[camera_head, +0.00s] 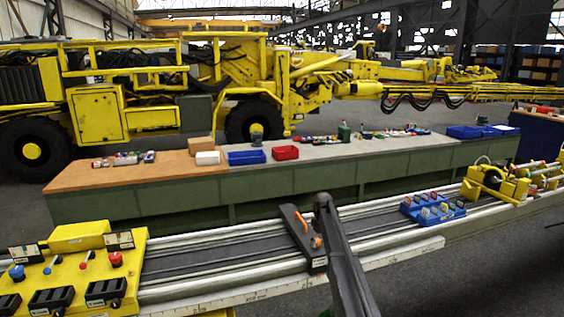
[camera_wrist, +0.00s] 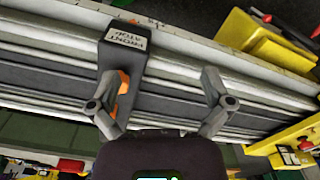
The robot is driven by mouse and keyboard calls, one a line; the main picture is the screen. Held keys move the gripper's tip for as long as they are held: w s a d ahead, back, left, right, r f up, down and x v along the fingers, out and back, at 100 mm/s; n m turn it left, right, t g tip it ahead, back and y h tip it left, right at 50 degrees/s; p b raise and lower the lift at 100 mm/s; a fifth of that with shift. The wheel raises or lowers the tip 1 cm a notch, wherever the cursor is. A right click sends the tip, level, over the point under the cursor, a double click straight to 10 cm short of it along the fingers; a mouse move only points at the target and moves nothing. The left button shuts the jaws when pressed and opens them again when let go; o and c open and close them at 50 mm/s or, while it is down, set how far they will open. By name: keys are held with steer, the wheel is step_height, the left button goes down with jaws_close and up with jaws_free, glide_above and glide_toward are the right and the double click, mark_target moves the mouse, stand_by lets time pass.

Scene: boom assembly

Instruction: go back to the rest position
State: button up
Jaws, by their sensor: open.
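My gripper (camera_wrist: 160,82) is open, with its two grey fingers spread and nothing between the tips but a view of the rail below. In the wrist view, the dark stop bracket (camera_wrist: 121,52) with an orange lever lies across the rail beside the left finger. The left finger overlaps the lever in the picture; I cannot tell whether they touch. In the head view the same bracket (camera_head: 296,228) sits across the boom rail (camera_head: 220,258), next to a dark grey link of my arm. The gripper's fingers cannot be made out in the head view.
A yellow control panel (camera_head: 75,270) stands at the rail's left end. A blue tray (camera_head: 432,215) and a yellow carriage (camera_head: 490,187) are on the right part. A green workbench (camera_head: 270,190) with bins runs behind, and a large yellow machine (camera_head: 95,110) stands beyond.

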steer(key=s+f+m+b, duration=0.2)
steer(key=s+f+b, duration=0.1)
steer(key=s, duration=1.2)
steer(key=s+f+m+b, duration=0.3)
steer(key=s, duration=1.2)
steer(key=s+d+f+m+b, duration=0.1)
steer(key=s+f+m+b, duration=0.2)
steer(key=s, duration=1.3)
steer(key=shift+f+b, duration=0.5)
